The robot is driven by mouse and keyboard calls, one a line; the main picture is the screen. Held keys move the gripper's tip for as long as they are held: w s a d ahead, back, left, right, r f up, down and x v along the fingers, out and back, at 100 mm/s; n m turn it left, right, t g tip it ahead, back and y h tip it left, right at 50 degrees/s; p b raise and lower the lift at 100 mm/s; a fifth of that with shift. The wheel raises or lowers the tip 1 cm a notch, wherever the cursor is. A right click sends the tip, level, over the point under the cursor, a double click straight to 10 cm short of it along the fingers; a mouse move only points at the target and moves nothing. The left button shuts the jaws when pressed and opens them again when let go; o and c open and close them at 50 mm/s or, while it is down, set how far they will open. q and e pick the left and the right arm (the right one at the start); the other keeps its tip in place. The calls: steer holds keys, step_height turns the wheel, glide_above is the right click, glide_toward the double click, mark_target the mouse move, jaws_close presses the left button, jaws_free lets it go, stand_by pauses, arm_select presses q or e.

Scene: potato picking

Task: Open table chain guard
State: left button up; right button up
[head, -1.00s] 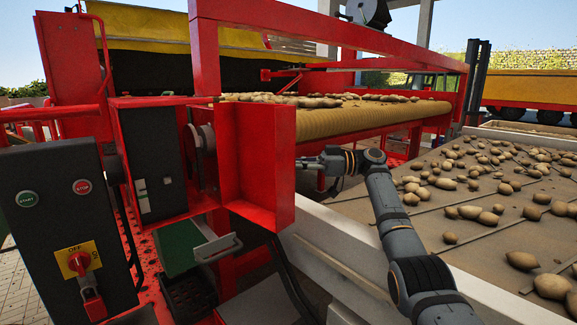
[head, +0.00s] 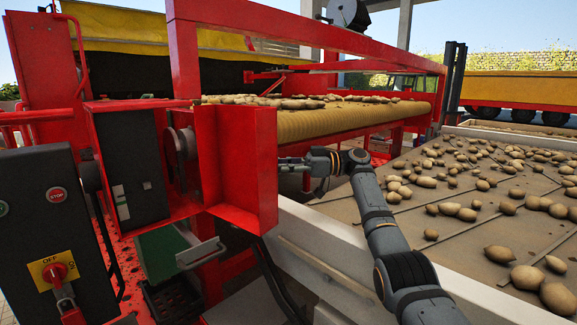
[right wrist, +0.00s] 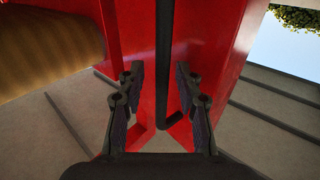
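The chain guard seems to be the red metal box-shaped cover (head: 238,165) at the end of the ribbed roller table, standing upright in the head view. My right arm reaches in from the lower right. Its gripper is largely hidden behind the cover's right edge in the head view. In the right wrist view my right gripper (right wrist: 161,88) is open, its two fingers either side of a thin black bar handle (right wrist: 164,60) in front of red metal. Gaps show between the bar and both fingers. My left gripper is not in view.
A control box (head: 50,235) with a red-and-yellow switch stands at the left. The ribbed roller table (head: 350,117) carries potatoes behind the cover. A sorting bed (head: 455,232) with scattered potatoes lies at the right, edged by a pale rim. Red frame beams cross above.

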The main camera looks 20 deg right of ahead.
steer(key=v, duration=1.1)
steer(key=shift+d, duration=0.4)
steer(key=shift+s+d, duration=0.1)
